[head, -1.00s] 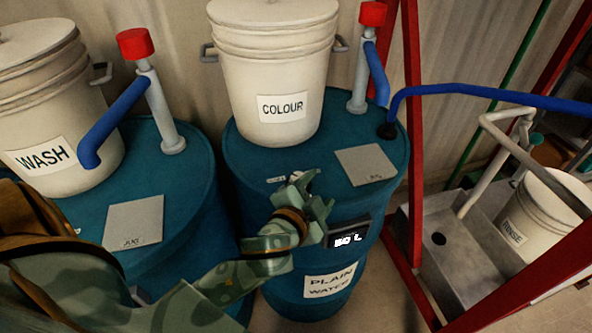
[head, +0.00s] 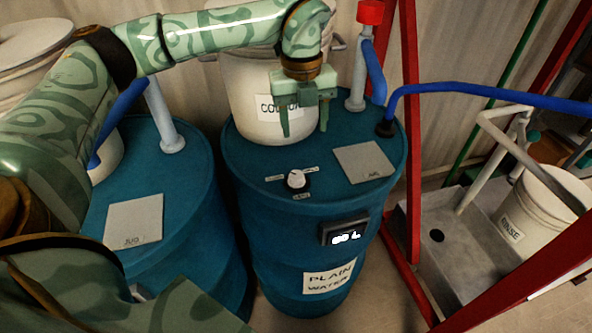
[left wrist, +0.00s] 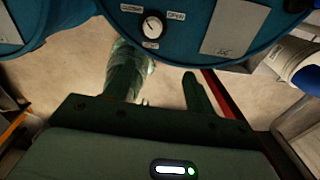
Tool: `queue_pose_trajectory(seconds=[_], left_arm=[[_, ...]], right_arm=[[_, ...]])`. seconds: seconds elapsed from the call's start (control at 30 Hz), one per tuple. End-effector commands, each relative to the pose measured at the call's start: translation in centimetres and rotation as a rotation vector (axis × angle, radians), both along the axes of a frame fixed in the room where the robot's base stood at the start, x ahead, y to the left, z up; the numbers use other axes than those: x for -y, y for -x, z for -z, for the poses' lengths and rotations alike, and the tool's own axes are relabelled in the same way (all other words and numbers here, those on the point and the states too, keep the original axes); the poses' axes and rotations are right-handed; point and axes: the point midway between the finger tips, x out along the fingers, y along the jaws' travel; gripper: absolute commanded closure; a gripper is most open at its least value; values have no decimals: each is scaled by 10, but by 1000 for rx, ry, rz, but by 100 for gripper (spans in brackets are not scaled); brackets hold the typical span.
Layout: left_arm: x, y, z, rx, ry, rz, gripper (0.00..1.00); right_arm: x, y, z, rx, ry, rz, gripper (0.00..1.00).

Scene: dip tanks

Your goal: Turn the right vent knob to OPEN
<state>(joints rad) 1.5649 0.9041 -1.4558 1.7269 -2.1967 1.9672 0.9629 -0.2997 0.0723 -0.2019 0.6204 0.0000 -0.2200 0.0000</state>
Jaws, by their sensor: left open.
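The right vent knob (head: 298,180) is a small round dial with a pale face on top of the right blue drum (head: 240,205). Small labels surround it. The left wrist view also shows the knob (left wrist: 152,26), with one label at its left, one at its right that seems to read OPEN, and one below. I cannot tell exactly where its pointer stands. My left gripper (head: 304,122) is open and empty, pointing down in front of the COLOUR bucket, behind the knob and apart from it in the head view. My right gripper is not in view.
The COLOUR bucket (head: 268,105) stands at the back of the right drum. A grey upright pipe with a red cap (head: 370,12) and a blue hose stand beside it. A grey plate (head: 363,163) lies right of the knob. A red frame (head: 411,140) and sink (head: 437,225) are at the right.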

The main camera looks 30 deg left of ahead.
Motion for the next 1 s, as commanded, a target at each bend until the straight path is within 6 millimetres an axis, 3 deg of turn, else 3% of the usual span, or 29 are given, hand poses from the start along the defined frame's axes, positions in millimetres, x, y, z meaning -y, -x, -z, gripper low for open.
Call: queue_pose_trajectory(seconds=[0.07,0.17,0.7,1.0], left_arm=[[-15,0,-6,-6,-43,-63,44],[-20,1,1,-14,-59,-88,44],[-18,2,125,-14,-56,-80,44],[-18,1,153,-11,-54,-80,44]], right_arm=[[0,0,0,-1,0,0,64],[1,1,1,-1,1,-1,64],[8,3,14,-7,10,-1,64],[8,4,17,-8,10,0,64]])
